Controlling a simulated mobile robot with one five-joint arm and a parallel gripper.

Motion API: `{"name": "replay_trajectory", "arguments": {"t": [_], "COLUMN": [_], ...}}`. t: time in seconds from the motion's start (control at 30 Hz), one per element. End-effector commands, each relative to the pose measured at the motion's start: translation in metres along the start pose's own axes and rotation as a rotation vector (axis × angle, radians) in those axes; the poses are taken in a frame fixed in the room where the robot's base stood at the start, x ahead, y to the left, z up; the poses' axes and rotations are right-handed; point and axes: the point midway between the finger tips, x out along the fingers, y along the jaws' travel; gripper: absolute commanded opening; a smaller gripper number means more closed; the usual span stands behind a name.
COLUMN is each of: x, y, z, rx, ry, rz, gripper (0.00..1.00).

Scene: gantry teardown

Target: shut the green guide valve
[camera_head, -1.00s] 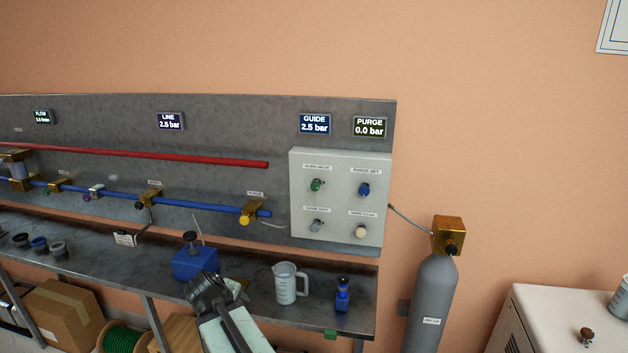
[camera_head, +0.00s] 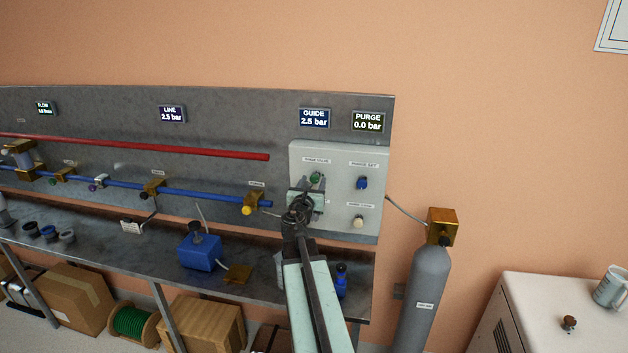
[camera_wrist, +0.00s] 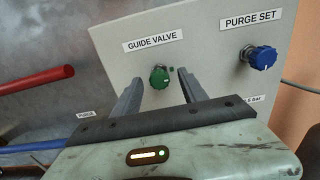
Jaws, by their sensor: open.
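The green guide valve (camera_wrist: 160,77) is a small round knob on the pale control panel (camera_wrist: 215,50), under the "GUIDE VALVE" label. In the head view the knob (camera_head: 316,178) shows just above my gripper (camera_head: 307,187). In the wrist view my gripper (camera_wrist: 157,80) is open, with one finger to the left of the knob and one to the right. The knob appears between and beyond the fingertips. I cannot tell how deep the fingers reach, and no contact is seen. The guide display (camera_head: 314,118) reads 2.5 bar.
A blue purge set knob (camera_wrist: 261,57) is right of the guide valve. A cream knob (camera_head: 358,221) sits below it. A red pipe (camera_head: 150,149) and blue pipe (camera_head: 205,197) end left of the panel. A grey cylinder (camera_head: 422,285) stands right.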

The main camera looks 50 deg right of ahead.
Motion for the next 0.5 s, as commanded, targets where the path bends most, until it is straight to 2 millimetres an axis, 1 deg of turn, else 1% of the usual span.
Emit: {"name": "replay_trajectory", "arguments": {"t": [0.03,0.13,0.2,0.4,0.47,0.5], "x": [0.013,0.026,0.03,0.029,0.029,0.029], "y": [0.001,0.0,0.0,-0.001,-0.001,-0.001], "z": [0.0,0.0,0.0,0.0,0.0,0.0], "rx": [0.0,0.001,0.001,0.001,0.002,0.002], "ry": [0.0,0.001,0.001,0.001,0.001,0.001], "rz": [-0.002,-0.002,-0.001,-0.001,-0.001,-0.001], "gripper": [0.5,0.5,0.5,0.5,0.34,0.22]}}
